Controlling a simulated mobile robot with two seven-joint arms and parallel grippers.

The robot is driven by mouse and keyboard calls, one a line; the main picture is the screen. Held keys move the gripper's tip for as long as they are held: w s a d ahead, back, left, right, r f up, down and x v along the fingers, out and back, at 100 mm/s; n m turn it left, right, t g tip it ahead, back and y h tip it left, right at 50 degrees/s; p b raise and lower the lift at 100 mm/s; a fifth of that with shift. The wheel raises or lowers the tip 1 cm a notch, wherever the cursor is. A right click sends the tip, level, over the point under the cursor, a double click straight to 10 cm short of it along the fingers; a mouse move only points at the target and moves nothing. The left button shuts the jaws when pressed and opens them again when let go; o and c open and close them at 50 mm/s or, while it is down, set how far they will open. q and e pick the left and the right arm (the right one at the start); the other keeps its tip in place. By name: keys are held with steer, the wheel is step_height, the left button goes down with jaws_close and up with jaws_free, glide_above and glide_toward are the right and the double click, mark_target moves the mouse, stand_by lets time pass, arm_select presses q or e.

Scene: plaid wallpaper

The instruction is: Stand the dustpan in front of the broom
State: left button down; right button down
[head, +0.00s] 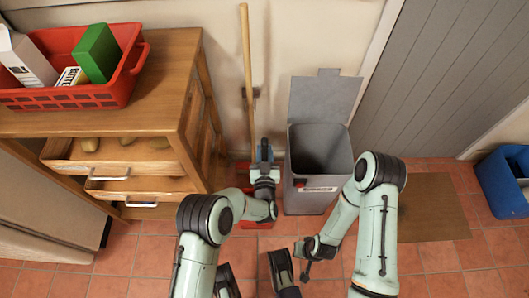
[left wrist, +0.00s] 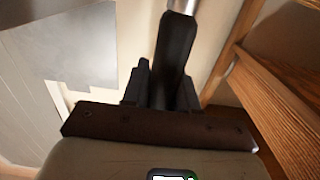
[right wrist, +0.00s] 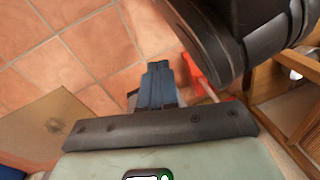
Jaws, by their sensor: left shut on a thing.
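The broom's long wooden handle (head: 247,75) leans upright against the wall between the cabinet and the grey bin. A red dustpan (head: 255,224) shows partly beside and below my left wrist near the floor; the arm hides much of it. My left gripper (head: 264,152) is in front of the broom's lower handle. In the left wrist view it is shut on a black grip (left wrist: 175,60) with a metallic end, which I take as the dustpan's handle. My right gripper (right wrist: 157,70) is shut and empty, low over the tiles. A red edge (right wrist: 193,72) shows beyond it.
The grey bin (head: 316,165) with its lid up stands right of the broom. The wooden cabinet (head: 160,75) is at left, drawers pulled out, a red basket (head: 105,97) on top. A brown mat (head: 430,210) and blue crate (head: 505,185) are at right.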

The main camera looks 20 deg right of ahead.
arm_select(q)
steer(key=c, duration=0.9)
jaws_free()
